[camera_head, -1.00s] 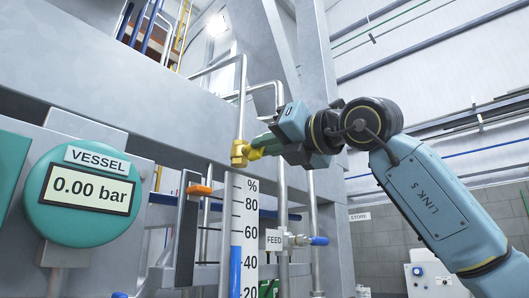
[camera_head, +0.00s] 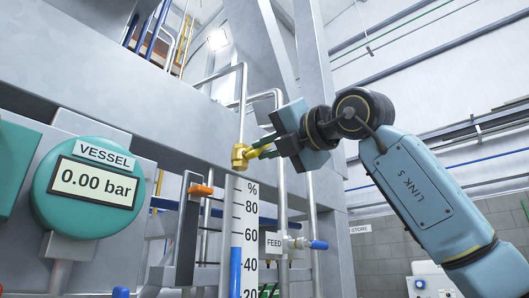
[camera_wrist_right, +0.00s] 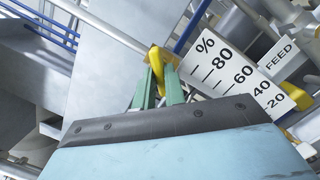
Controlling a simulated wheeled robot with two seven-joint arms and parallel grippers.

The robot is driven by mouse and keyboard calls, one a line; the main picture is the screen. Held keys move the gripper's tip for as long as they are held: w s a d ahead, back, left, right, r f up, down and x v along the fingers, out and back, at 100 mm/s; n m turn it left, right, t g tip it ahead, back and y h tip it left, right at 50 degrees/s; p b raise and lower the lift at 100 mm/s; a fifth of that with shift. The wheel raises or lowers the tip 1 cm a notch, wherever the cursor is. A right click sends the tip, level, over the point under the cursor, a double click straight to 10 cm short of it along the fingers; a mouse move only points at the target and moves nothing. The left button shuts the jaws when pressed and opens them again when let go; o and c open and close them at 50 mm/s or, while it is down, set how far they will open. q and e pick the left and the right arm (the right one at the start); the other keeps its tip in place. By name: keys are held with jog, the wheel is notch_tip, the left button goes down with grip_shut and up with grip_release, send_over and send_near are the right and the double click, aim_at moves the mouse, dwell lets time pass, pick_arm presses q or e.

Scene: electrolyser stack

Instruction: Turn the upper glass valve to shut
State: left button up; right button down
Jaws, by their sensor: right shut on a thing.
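The upper glass valve (camera_head: 239,157) is a yellow fitting at the top of the level gauge, below a thin grey pipe. Its yellow lever (camera_head: 254,153) points right, towards my right gripper. My right gripper (camera_head: 267,147) has its green fingers shut on the lever. In the right wrist view the yellow lever (camera_wrist_right: 156,62) sits between the green fingertips (camera_wrist_right: 158,78), which partly hide it. My left gripper is not in view.
The percent level gauge (camera_head: 243,210) hangs below the valve. An orange handle (camera_head: 201,190) is at its left, and a blue-handled FEED valve (camera_head: 318,245) is lower right. The VESSEL display (camera_head: 93,184) reads 0.00 bar. Vertical pipes stand close behind the gripper.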

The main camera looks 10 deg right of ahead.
jog(key=m+b, duration=0.1)
jog(key=m, duration=0.2)
jog(key=shift+s+h, duration=0.1)
jog(key=shift+h, duration=0.3)
jog(key=shift+r+m+b, duration=0.1)
jog(key=shift+m+b, duration=0.2)
jog(key=shift+m, duration=0.6)
jog(key=m, duration=0.4)
jog(key=shift+h+b, duration=0.3)
jog(key=shift+b, duration=0.05)
jog(key=c, duration=1.3)
grip_release()
